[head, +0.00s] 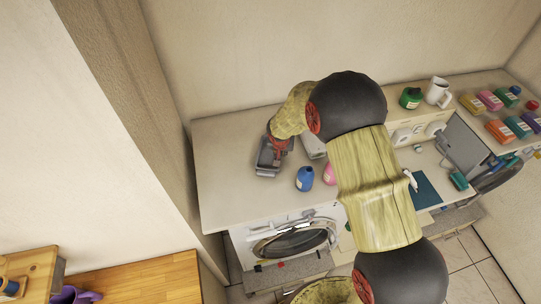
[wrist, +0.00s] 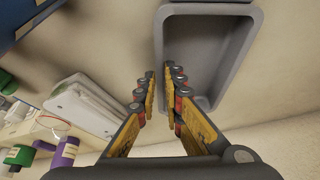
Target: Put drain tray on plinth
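The drain tray is a shallow grey rectangular tray (wrist: 203,50). In the head view the drain tray (head: 268,160) is at the left part of the countertop, below my gripper (head: 278,143). In the wrist view my gripper (wrist: 160,85) has its fingers close together at the tray's left wall, one finger outside and one inside. It looks shut on that wall. Whether the tray rests on the counter or is slightly raised is hard to tell. I cannot clearly identify the plinth; a grey slab (head: 285,272) lies under the washing machine (head: 292,240).
Right of the tray stand a blue bottle (head: 305,179) and a pink bottle (head: 329,174). A white item (head: 312,146) lies behind them. The counter's left end (head: 222,160) is clear.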

